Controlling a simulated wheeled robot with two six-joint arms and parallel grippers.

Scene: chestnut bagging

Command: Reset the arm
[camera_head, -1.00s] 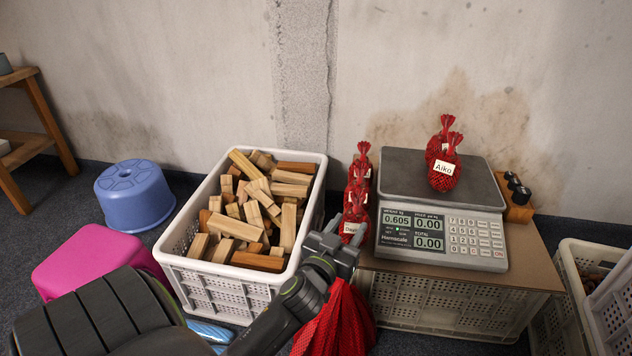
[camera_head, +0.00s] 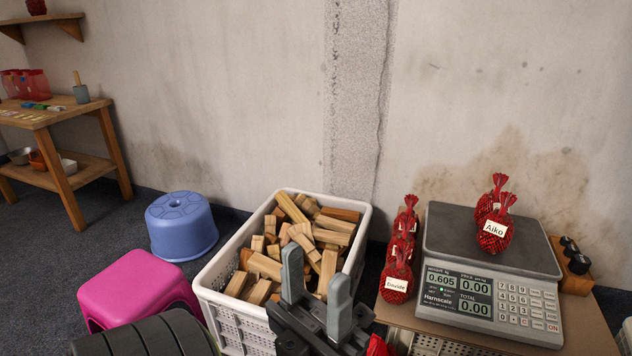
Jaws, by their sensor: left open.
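My left gripper (camera_head: 315,296) is at the bottom centre of the head view, in front of the white crate of wood blocks. Its two grey fingers stand apart, point up and hold nothing. My right gripper is not in view. Red net bags stand on the scale's pan, the front one labelled "Aiko" (camera_head: 495,232). More red net bags stand in a row left of the scale, the front one labelled "Davide" (camera_head: 396,283). The scale (camera_head: 490,262) reads 0.605 and 0.00. A bit of red net (camera_head: 377,346) shows right of my left gripper.
The white crate (camera_head: 212,299) is full of wood blocks. A blue stool (camera_head: 181,225) and a pink stool (camera_head: 137,287) stand left of it. A wooden shelf table (camera_head: 64,186) is at the far left. The cardboard top (camera_head: 590,318) carries the scale and a dark-knobbed wooden block (camera_head: 573,281).

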